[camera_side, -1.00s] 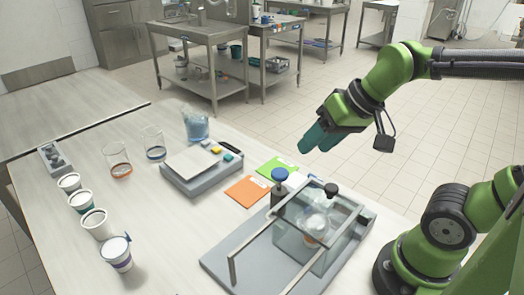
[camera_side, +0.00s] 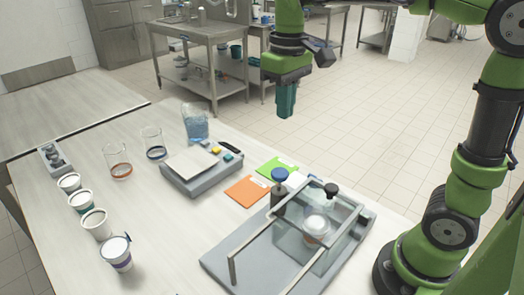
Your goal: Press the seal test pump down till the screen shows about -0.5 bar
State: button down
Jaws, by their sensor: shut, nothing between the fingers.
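The seal tester is a grey base plate (camera_side: 228,262) at the front right of the table, with a clear chamber (camera_side: 290,243) under a metal frame. A cup with a white lid (camera_side: 316,224) stands inside the chamber. A dark post with a blue knob (camera_side: 279,175) stands at the back left of the chamber. A black knob (camera_side: 331,189) tops a part at its back. I cannot tell which of these is the pump. No screen reading is legible. My gripper (camera_side: 285,110) points down, shut and empty, high above and apart from the blue knob.
An orange card (camera_side: 247,191) and a green card (camera_side: 276,166) lie behind the tester. A grey scale (camera_side: 196,174), a jug of blue liquid (camera_side: 196,124), two glass beakers and several cups (camera_side: 96,224) stand further left. The front middle of the table is clear.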

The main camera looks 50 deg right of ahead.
aim_at(281, 172)
jog(key=shift+f, duration=0.1)
notch_tip(281, 172, down, 14)
jog(key=shift+r, duration=0.1)
dwell(0.4)
jog(key=shift+f, duration=1.9)
notch_tip(281, 172, up, 14)
jog(key=shift+r, duration=0.25)
